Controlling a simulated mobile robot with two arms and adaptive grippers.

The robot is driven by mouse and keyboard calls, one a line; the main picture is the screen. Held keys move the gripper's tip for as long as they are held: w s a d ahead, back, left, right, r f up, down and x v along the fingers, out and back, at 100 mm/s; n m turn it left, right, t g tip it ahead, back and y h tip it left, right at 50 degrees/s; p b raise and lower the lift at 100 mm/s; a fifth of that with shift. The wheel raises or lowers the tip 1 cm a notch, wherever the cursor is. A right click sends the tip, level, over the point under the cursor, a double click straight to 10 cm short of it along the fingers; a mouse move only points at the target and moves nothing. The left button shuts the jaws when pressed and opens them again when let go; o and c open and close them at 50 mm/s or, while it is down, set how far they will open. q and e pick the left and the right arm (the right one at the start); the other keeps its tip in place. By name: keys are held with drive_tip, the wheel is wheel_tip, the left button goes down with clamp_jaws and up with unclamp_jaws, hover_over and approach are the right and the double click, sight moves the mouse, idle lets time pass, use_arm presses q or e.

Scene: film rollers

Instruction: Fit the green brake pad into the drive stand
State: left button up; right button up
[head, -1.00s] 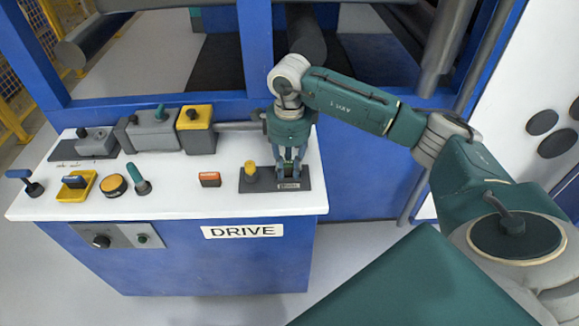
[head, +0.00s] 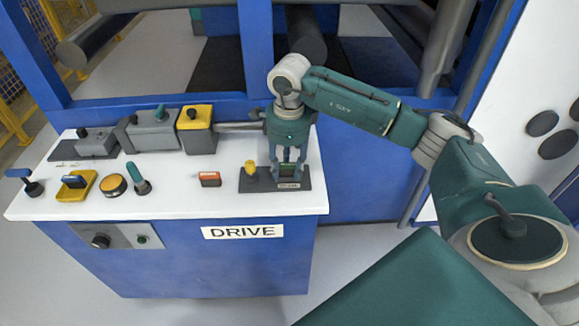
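My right gripper (head: 287,172) points straight down over the right part of a dark base plate (head: 262,187) on the DRIVE bench. The green brake pad (head: 287,168) shows as a small green patch low between its fingers, at the plate. The fingers stand apart on either side of it and look open. They partly hide the pad, so how deep it sits in the stand cannot be seen. A yellow knob (head: 250,170) stands on the left part of the same plate. My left gripper is not in view.
An orange-topped block (head: 209,179) lies left of the plate on the white bench top (head: 185,204). Further left are a teal-handled lever (head: 138,180), a round orange button (head: 113,185) and a yellow-framed switch (head: 76,184). Grey and yellow housings (head: 196,130) line the back.

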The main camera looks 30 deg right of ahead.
sight(288, 179)
drive_tip(key=o, duration=0.5)
drive_tip(key=shift+g, duration=0.5)
drive_tip(key=f, duration=0.4)
drive_tip(key=shift+s, duration=0.2)
drive_tip(key=shift+r, duration=0.15)
drive_tip(key=shift+c, duration=0.5)
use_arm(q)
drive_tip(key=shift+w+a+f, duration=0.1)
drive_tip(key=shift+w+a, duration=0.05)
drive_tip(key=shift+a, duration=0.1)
use_arm(e)
drive_tip(key=shift+c, duration=0.2)
drive_tip(key=shift+d, duration=0.15)
drive_tip(key=shift+c, duration=0.7)
drive_tip(key=o, duration=1)
drive_tip(key=shift+o, duration=0.7)
drive_tip(key=shift+s+d+r, duration=0.15)
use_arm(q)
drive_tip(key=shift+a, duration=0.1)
use_arm(e)
drive_tip(key=shift+r, duration=0.1)
